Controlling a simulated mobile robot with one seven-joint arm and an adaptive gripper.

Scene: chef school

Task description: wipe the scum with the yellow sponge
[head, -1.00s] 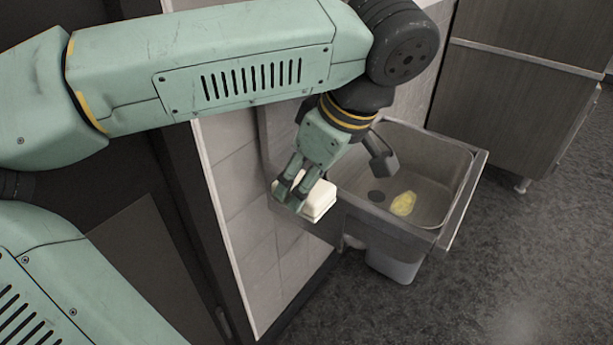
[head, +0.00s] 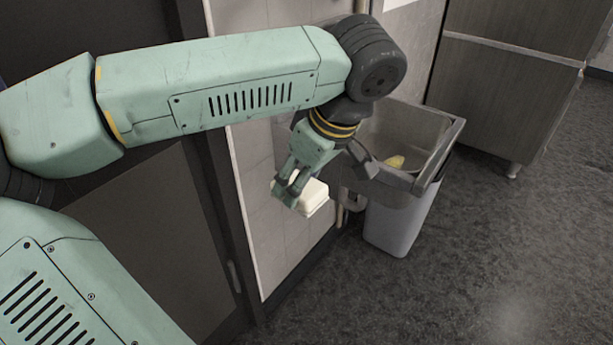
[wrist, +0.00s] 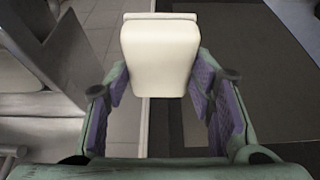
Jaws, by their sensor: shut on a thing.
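The sponge (head: 314,196) is a pale cream, nearly white block with rounded edges. My gripper (head: 288,188) is shut on it and holds it in the air in front of and left of the sink. In the wrist view the sponge (wrist: 160,58) sits between the two purple-padded fingers of my gripper (wrist: 160,84). The scum (head: 395,161) is a small yellow patch inside the metal sink (head: 441,157). The sink's front wall hides part of the scum. The sponge is apart from the scum and the sink.
A grey bin (head: 402,222) stands on the floor under the sink. A dark cabinet (head: 510,85) stands behind on the right. A tiled wall (head: 268,190) is at the left of the sponge. The dark floor (head: 490,260) at the front right is clear.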

